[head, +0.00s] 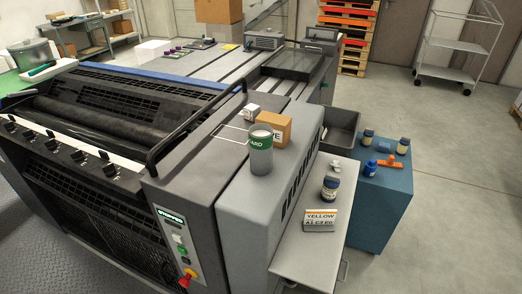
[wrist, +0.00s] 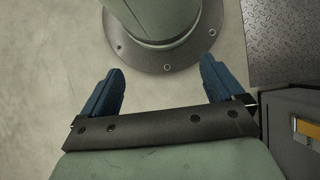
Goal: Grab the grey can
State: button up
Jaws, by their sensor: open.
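The grey can (head: 261,158) stands upright on the grey end housing of the printing press in the head view. It has a pale lid and a green label band with partly readable lettering. A small cardboard box (head: 278,131) stands close behind it to the right. My gripper (wrist: 162,65) shows only in the wrist view, with its two blue fingers spread wide and nothing between them. It points down toward the floor at my own round base. The can is not in the wrist view, and my gripper is not in the head view.
A small white item (head: 251,111) sits behind the can. Right of the housing, a lower shelf (head: 300,245) holds a dark jar (head: 330,188) and a box marked YELLOW (head: 320,219). A blue cabinet (head: 377,208) holds several jars and an orange object. Open floor lies further right.

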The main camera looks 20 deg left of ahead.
jog(key=w+a+r+n+t, duration=0.1)
jog(key=w+r, duration=0.3)
jog(key=w, duration=0.5)
jog(key=w+a+r+n+t, duration=0.15)
jog(key=w+r, duration=0.25)
jog(key=w, duration=0.6)
jog(key=w+r+n+t, duration=0.1)
jog(key=w+r, duration=0.4)
jog(key=w, duration=0.4)
jog(key=w+a+r+n+t+y, duration=0.1)
jog(key=w+a+r+n+t, duration=0.1)
jog(key=w+r, duration=0.75)
jog(key=w+a+r+n+t+y, duration=0.1)
jog(key=w+a+r+n, duration=0.1)
jog(key=w+r, duration=0.8)
notch_tip(320, 180, up, 46)
jog(key=n+y, duration=0.5)
jog(key=n, duration=0.6)
send_over(266, 131)
jog(key=d, duration=0.6)
jog(key=shift+m, duration=0.25)
jog(key=x, duration=0.8)
jog(key=shift+a+f, duration=0.2)
jog(key=shift+w+d+f+x, duration=0.1)
jog(key=shift+d+x, duration=0.05)
jog(key=shift+x, duration=1.15)
jog(key=shift+w+d+f+x, duration=0.1)
jog(key=shift+d+x, duration=0.05)
jog(key=shift+x, duration=1.15)
